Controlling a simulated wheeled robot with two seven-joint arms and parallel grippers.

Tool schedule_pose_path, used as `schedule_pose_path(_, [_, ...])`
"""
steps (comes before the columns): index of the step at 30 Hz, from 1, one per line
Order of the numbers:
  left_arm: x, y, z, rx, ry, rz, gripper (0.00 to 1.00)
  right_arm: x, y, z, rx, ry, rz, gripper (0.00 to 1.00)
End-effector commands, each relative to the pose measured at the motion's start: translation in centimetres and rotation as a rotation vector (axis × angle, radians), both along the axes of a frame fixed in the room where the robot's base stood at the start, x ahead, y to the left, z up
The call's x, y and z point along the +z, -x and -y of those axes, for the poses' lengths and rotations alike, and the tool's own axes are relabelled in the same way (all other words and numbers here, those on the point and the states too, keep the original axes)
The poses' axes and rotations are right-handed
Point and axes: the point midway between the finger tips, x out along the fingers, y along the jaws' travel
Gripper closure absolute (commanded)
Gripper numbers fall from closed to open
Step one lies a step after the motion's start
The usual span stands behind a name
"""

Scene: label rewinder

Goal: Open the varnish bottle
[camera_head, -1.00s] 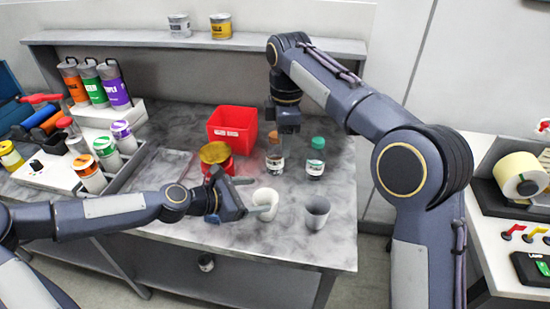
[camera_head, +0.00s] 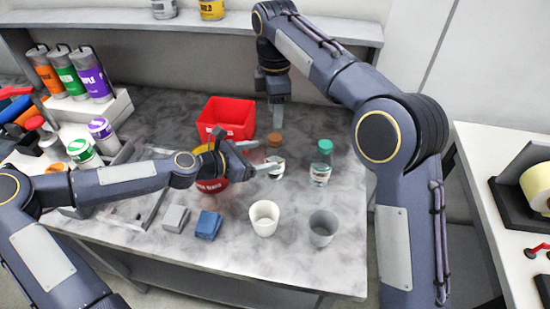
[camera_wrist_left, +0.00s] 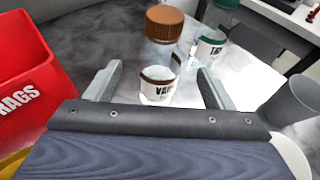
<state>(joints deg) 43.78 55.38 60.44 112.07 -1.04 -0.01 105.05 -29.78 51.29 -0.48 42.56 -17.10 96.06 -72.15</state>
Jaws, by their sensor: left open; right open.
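The varnish bottle (camera_head: 277,168) stands upright on the grey table, with a clear body, a white label and a brown cap (camera_head: 274,139). My left gripper (camera_head: 258,157) is open at the bottle's left side, its fingers pointing at the body below the cap. In the left wrist view, the bottle's label (camera_wrist_left: 158,88) shows between the open fingers (camera_wrist_left: 158,78), and the brown cap (camera_wrist_left: 165,22) shows above. I cannot tell whether the fingers touch the bottle. My right gripper (camera_head: 277,112) points down just above the cap, empty; its finger gap is hard to see.
A green-capped bottle (camera_head: 321,164) stands close right of the varnish. A red RAGS bin (camera_head: 226,117) is behind left. A white cup (camera_head: 264,219), a grey cup (camera_head: 323,228), a blue block (camera_head: 207,226) and a grey block (camera_head: 176,218) stand in front.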

Motion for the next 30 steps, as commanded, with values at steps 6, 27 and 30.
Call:
schedule_pose_path(6, [-1.2, -1.8, 2.9, -0.004, -0.001, 0.001, 0.24, 0.0, 0.0, 0.0, 0.000, 0.000, 0.000, 0.49])
schedule_pose_path(27, [-1.9, -2.9, 4.4, 0.000, -0.001, 0.001, 0.46, 0.0, 0.0, 0.0, 0.000, 0.000, 0.000, 0.49])
schedule_pose_path(30, [-1.9, -2.9, 4.4, 0.000, -0.001, 0.001, 0.59, 0.0, 0.0, 0.0, 0.000, 0.000, 0.000, 0.49])
